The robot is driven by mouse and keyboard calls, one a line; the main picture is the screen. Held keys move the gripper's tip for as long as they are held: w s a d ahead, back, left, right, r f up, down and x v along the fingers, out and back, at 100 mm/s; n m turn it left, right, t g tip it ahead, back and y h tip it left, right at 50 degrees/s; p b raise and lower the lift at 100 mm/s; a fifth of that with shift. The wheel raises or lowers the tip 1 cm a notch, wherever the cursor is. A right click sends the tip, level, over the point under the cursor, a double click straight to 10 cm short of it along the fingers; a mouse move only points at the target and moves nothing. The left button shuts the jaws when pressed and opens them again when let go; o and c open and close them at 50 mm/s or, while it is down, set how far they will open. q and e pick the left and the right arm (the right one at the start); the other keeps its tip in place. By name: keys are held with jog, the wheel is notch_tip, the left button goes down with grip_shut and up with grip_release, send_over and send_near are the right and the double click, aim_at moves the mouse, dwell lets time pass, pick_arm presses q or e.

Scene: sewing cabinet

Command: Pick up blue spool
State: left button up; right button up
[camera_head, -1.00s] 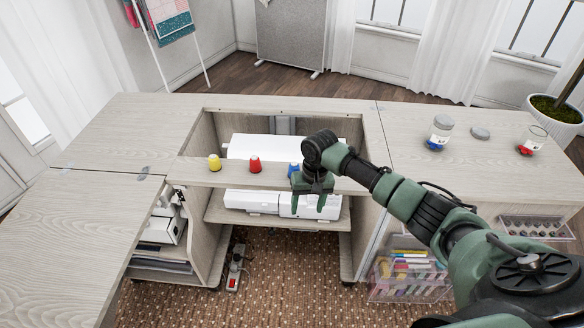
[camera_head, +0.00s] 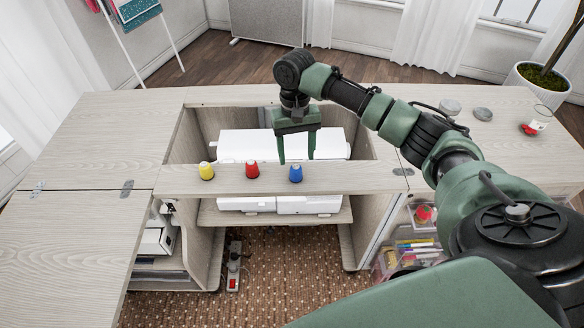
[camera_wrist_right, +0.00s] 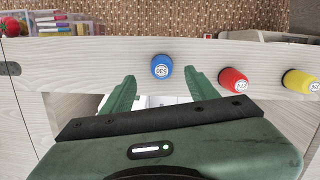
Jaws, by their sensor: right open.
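The blue spool (camera_head: 295,173) stands upright on the narrow front strip of the cabinet top (camera_head: 350,178), at the right end of a row of spools. My right gripper (camera_head: 297,161) is open and points down, just behind the blue spool in the head view. In the right wrist view the blue spool (camera_wrist_right: 161,67) shows just beyond the gap between the two green fingertips (camera_wrist_right: 157,84). Nothing is between the fingers. I do not see my left gripper.
A red spool (camera_head: 252,170) and a yellow spool (camera_head: 206,171) stand left of the blue one on the same strip. Behind the strip is an open well with a white machine (camera_head: 235,145). A jar (camera_head: 537,121) stands on the right top.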

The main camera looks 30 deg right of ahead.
aim_at(296, 169)
jog(key=shift+s+a+f, duration=0.1)
jog(key=shift+s+f, duration=0.1)
jog(key=shift+f, duration=0.3)
jog(key=shift+s+f, duration=0.15)
jog(key=shift+f, duration=0.35)
notch_tip(296, 169, down, 3)
jog(key=shift+a+r, duration=0.1)
jog(key=shift+r, duration=0.05)
jog(key=shift+f, duration=0.5)
grip_shut()
pick_arm(q)
jog(key=shift+s+r, duration=0.15)
jog(key=shift+s, duration=1.15)
